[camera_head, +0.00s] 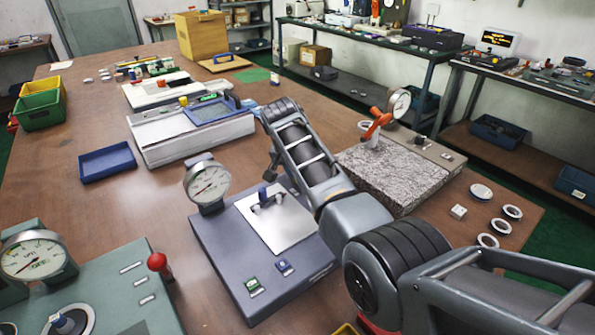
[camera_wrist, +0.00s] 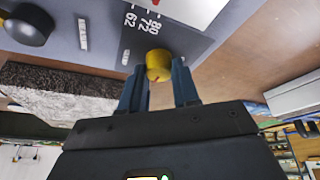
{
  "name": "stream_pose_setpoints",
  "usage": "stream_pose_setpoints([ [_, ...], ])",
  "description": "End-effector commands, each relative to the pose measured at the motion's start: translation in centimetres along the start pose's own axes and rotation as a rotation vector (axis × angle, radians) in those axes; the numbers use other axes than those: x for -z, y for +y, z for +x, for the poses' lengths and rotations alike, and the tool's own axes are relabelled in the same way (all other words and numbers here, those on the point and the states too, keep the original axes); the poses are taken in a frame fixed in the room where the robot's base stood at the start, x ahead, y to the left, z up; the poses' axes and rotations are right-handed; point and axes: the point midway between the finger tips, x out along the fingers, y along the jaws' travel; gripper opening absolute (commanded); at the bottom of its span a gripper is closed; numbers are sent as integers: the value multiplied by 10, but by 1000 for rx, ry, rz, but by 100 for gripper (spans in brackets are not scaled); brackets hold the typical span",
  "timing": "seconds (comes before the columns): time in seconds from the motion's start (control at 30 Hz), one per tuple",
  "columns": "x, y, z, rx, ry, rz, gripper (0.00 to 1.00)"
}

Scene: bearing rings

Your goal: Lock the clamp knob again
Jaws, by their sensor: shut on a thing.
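The clamp knob (camera_wrist: 158,64) is a short yellow cylinder with a small red mark, seen in the wrist view beside a dark grey panel printed 80, 72, 62. My gripper (camera_wrist: 157,76) has its two blue fingers on either side of the knob, shut on it. The knob's base is partly hidden, and its turn position cannot be told. In the head view, my arm crosses the middle of the bench and hides the knob and fingertips. The grey fixture (camera_head: 215,237), with a pale plate (camera_head: 283,225) and a dial gauge (camera_head: 207,184), stands beside the arm.
A granite block (camera_head: 385,178) with an orange-armed gauge stands right of my arm. White rings (camera_head: 512,212) lie near the right edge. A blue tray (camera_head: 107,163) and a white device (camera_head: 175,140) are behind. A green-grey gauge unit (camera_head: 110,295) stands front left.

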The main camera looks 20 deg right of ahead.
Motion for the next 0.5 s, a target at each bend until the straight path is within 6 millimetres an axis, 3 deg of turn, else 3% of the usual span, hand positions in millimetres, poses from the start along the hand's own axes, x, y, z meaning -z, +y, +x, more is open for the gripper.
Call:
stream_pose_setpoints([
  [0.07,1,1,0,-1,1,2,0],
  [0.1,1,1,0,-1,1,2,34],
  [0.33,0,0,0,0,0,1,56],
  [0.5,0,0,0,0,0,0,56],
])
